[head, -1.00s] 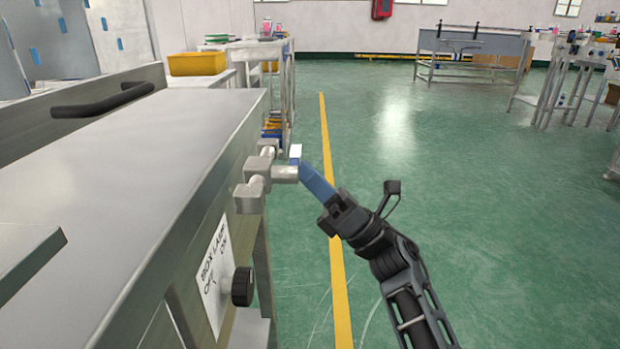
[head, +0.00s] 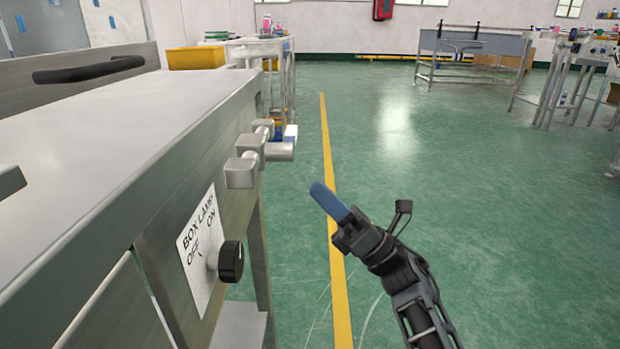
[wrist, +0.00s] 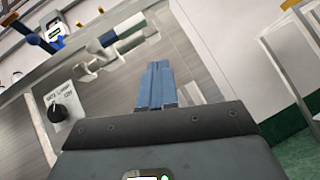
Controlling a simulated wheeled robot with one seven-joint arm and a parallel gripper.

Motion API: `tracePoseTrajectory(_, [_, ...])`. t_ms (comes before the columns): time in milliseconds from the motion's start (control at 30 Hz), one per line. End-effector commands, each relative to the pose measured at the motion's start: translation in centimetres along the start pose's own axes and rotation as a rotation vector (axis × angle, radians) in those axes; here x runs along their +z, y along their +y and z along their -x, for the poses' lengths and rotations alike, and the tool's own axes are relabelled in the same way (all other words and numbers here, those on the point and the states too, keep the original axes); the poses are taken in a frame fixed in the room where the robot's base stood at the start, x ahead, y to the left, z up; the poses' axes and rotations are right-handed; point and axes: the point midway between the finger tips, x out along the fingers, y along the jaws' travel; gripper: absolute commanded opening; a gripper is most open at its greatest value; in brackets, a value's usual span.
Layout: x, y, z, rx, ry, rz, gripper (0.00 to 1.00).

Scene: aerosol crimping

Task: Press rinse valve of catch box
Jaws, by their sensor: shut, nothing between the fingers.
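The rinse valve (head: 262,152) is a grey metal fitting of blocks and short cylinders on the side of the steel catch box (head: 120,125). A small white-and-blue piece (head: 291,132) shows at its outer end. My gripper (head: 322,192) has blue fingers shut together, with nothing in them. It hangs in the air to the right of and below the valve, apart from it. In the wrist view the shut blue fingers (wrist: 156,85) point toward the box's steel side, with the valve (wrist: 122,40) beyond them to the upper left.
A black lamp knob (head: 231,262) sits on a white "BOX LAMP" label below the valve. A black handle (head: 90,69) is on the box's far side. A yellow bin (head: 196,57) stands behind. The green floor to the right is open.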

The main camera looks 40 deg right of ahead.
Motion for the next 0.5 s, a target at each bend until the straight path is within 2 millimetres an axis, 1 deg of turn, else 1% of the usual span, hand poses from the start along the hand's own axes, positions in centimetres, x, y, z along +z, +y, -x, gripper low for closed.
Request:
tracePoseTrajectory(33, [0.2,-0.3,1.1,-0.006,-0.002,-0.001,0.00])
tracePoseTrajectory(200, [0.2,-1.0,3.8,-0.003,0.000,0.000,0.00])
tracePoseTrajectory(333, [0.2,-1.3,5.0,-0.002,0.000,0.000,0.00])
tracePoseTrajectory(500, [0.1,-1.4,5.5,-0.001,0.000,-0.001,0.00])
